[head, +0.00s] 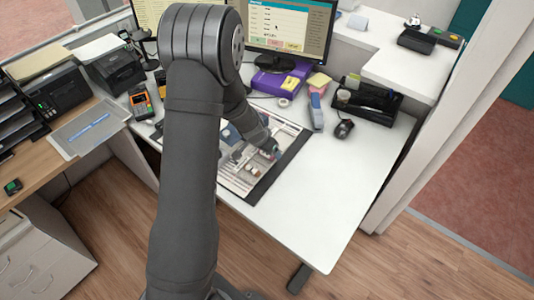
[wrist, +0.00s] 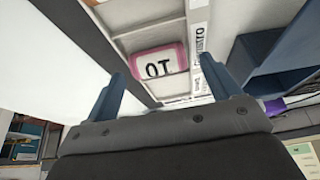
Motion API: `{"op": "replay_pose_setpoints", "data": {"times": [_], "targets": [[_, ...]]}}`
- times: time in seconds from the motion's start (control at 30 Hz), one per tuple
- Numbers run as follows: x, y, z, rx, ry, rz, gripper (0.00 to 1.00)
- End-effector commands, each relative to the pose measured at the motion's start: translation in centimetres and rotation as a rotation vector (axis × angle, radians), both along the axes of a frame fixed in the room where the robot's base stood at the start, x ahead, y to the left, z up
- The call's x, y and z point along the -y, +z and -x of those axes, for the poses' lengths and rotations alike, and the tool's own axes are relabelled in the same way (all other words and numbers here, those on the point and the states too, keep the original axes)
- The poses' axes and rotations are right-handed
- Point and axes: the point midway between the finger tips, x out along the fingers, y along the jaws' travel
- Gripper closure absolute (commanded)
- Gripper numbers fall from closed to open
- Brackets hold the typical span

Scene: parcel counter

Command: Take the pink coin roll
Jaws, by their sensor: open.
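The pink coin roll (wrist: 150,68) shows in the wrist view as a white-faced piece with pink edges, marked "10". It lies in a light compartment of the cash tray (wrist: 122,14). My gripper (wrist: 162,66) is open, with one blue-grey finger on each side of the roll in the picture. Nothing is held between the fingers. I cannot tell how far above the roll the fingertips are. In the head view my gripper (head: 273,149) is over the tray (head: 236,184), and the roll is too small or hidden to make out.
A dark mat edge (head: 280,168) borders the tray, with clear white desk (head: 335,190) to its right. Behind stand a monitor (head: 290,28), a purple box (head: 282,80), a stapler-like blue item (head: 316,108) and a black organizer (head: 368,100). A card terminal (head: 140,102) is at left.

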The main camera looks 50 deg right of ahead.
Motion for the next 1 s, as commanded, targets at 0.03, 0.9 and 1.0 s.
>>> {"op": "replay_pose_setpoints", "data": {"times": [0.03,0.9,1.0], "targets": [[0.15,-0.42,0.02,0.0,-0.001,-0.001,0.18],[0.36,-0.63,-0.03,0.002,-0.001,0.001,0.76],[0.38,-0.3,-0.03,0.001,-0.001,0.002,0.76]]}}
